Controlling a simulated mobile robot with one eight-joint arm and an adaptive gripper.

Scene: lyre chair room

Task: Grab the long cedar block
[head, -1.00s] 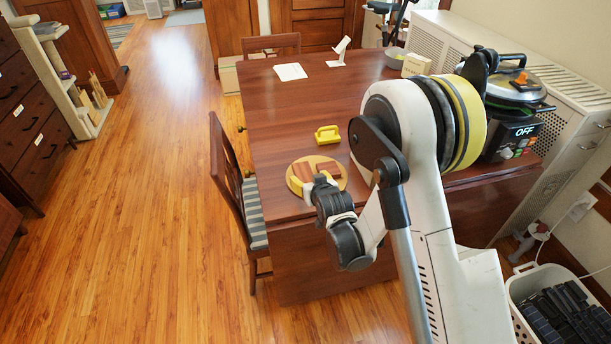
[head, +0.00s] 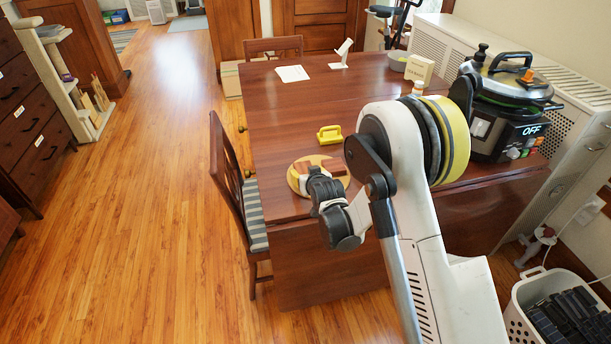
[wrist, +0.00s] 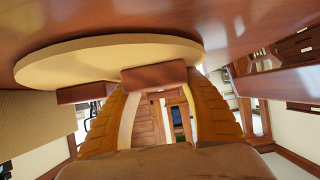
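Two reddish-brown wooden blocks lie on a round pale board (head: 294,186) near the table's front left corner. One block (head: 304,167) is at the board's left and the other (head: 333,167) at its right. I cannot tell which is the long cedar block. My gripper (head: 303,180) is over the board's near edge, hiding part of it. In the inverted wrist view, my gripper (wrist: 160,105) has its yellowish fingers spread wide. One block (wrist: 153,78) shows between them, apart from the fingers; the other block (wrist: 85,93) is partly behind the left finger. The board (wrist: 110,58) shows there too.
A paper, a white stand and a small box are farther back. A cooker (head: 510,110) stands at the right. A chair (head: 235,190) is tucked at the table's left side.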

